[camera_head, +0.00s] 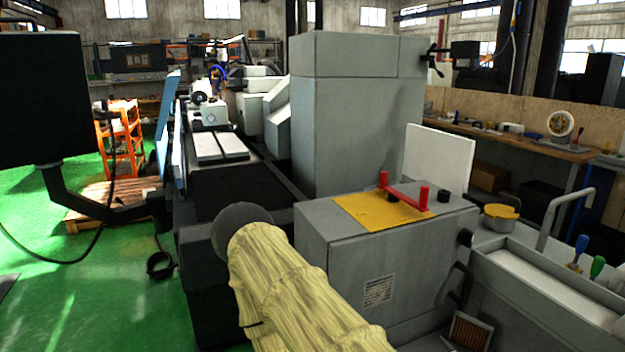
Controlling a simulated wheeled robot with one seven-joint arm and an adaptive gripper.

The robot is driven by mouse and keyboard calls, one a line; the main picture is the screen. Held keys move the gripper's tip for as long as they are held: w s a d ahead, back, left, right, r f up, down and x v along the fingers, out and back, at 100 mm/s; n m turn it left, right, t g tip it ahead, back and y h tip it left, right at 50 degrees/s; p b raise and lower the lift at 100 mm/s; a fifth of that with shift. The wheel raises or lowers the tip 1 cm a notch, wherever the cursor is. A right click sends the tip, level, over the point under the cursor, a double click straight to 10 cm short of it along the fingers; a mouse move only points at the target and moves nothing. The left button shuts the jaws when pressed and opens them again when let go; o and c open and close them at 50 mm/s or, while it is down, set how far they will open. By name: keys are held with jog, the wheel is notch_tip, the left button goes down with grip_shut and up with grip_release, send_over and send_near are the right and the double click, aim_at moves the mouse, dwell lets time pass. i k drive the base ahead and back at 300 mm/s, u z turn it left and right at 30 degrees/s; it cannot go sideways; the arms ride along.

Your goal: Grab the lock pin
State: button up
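I cannot pick out the lock pin for certain. A red part (404,195) with two upright posts joined by a low bar stands on a yellow mat (362,213) on top of a grey machine cabinet. A small black knob-like piece (443,196) stands just right of it. My arm, in a cream sleeve, reaches up from the bottom middle and ends in view at a dark grey rounded part, left of the cabinet. My gripper's fingers do not show, and nothing is seen touching the red part.
The grey cabinet (335,255) stands close to the right of my arm. A tall grey housing (350,115) rises behind it. A black monitor (40,100) on a bracket hangs at the left. A yellow tin (500,218) and screwdrivers (579,252) are at the right. Green floor at left is partly clear.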

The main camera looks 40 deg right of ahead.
aim_at(384, 174)
jog(key=z, duration=1.55)
jog(key=k, duration=0.3)
jog(key=z, duration=0.5)
jog(key=i, duration=0.75)
jog(key=u, duration=0.35)
